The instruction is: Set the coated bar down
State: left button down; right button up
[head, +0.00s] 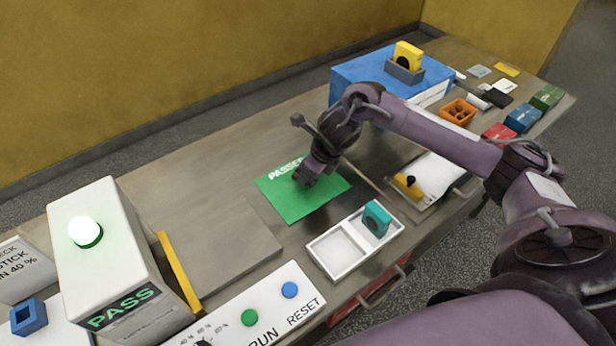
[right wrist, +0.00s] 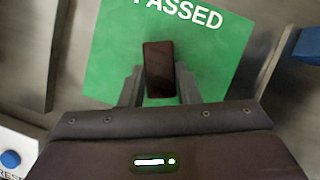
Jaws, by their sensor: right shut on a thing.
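The coated bar (right wrist: 159,68) is a dark brown block in the right wrist view, between the two fingers of my right gripper (right wrist: 160,88). My right gripper (head: 303,180) is shut on the bar, over the green mat marked PASSED (head: 297,208). The green mat (right wrist: 105,62) also fills the middle of the right wrist view, behind the bar. I cannot tell whether the bar touches the mat. In the head view the bar is mostly hidden by the gripper. My left gripper is not in view.
A white two-compartment tray (head: 328,266) with a teal block (head: 376,219) lies in front of the mat. A blue box (head: 356,75) stands behind my right arm. A white machine with a lit PASS sign (head: 123,308) stands at left. Bare table lies left of the mat.

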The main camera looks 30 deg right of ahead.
notch_tip(320, 180, down, 2)
jog(key=shift+f, duration=0.25)
jog(key=shift+f, duration=0.1)
jog(key=o, duration=0.8)
jog(key=shift+c, duration=0.2)
jog(key=b+v, duration=0.1)
jog(key=v, duration=1.1)
jog(key=shift+b, duration=0.3)
